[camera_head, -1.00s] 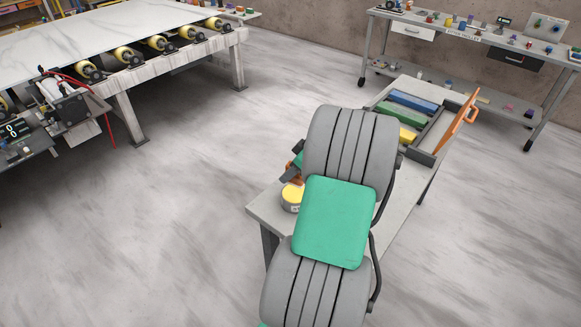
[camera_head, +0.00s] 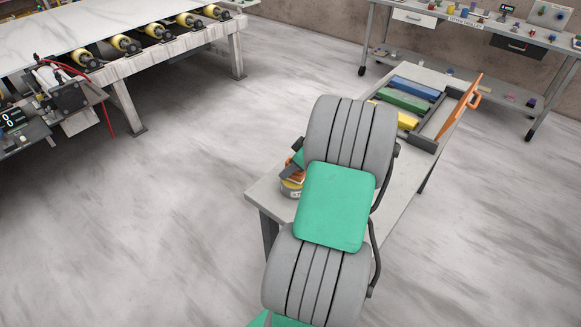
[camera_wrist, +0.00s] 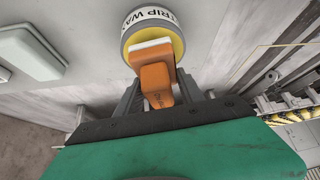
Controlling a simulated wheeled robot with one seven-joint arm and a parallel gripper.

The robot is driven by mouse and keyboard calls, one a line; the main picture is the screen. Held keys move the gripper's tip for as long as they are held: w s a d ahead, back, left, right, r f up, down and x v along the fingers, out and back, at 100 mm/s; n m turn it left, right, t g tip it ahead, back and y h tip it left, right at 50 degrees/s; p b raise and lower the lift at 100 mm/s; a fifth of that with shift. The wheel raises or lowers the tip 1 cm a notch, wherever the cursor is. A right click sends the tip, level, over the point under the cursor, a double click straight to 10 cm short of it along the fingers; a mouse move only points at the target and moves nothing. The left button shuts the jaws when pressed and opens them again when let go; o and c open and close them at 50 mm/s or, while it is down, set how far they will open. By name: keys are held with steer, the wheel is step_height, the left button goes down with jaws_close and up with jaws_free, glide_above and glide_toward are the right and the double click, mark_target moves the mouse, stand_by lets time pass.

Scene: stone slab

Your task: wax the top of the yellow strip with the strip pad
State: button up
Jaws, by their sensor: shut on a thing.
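My gripper (camera_wrist: 160,93) is shut on the orange handle of the strip pad (camera_wrist: 155,76), which has a pale pad face. In the wrist view the pad is at the mouth of a round tin of yellow wax (camera_wrist: 135,36) lettered "STRIP WAX"; whether it touches the wax I cannot tell. In the head view my gripper (camera_head: 292,170) is over the tin (camera_head: 290,191) at the bench's left edge, and my arm partly hides it. The yellow strip (camera_head: 407,120) lies in the dark rack, nearest of the strips, its left end hidden by my arm.
Green (camera_head: 403,100) and blue (camera_head: 417,86) strips lie behind the yellow one in the rack (camera_head: 424,141). An orange-handled tool (camera_head: 460,105) stands along the rack's right side. A cluttered workbench (camera_head: 400,30) stands behind. A stone slab on rollers (camera_head: 90,25) is at left. Open floor lies between.

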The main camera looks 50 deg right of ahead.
steer(key=shift+f+b, duration=0.6)
steer(key=shift+b, duration=0.05)
stand_by(1.7)
steer(key=shift+r, duration=0.1)
steer(key=shift+r+p, duration=1.95)
steer(key=shift+r, duration=1.55)
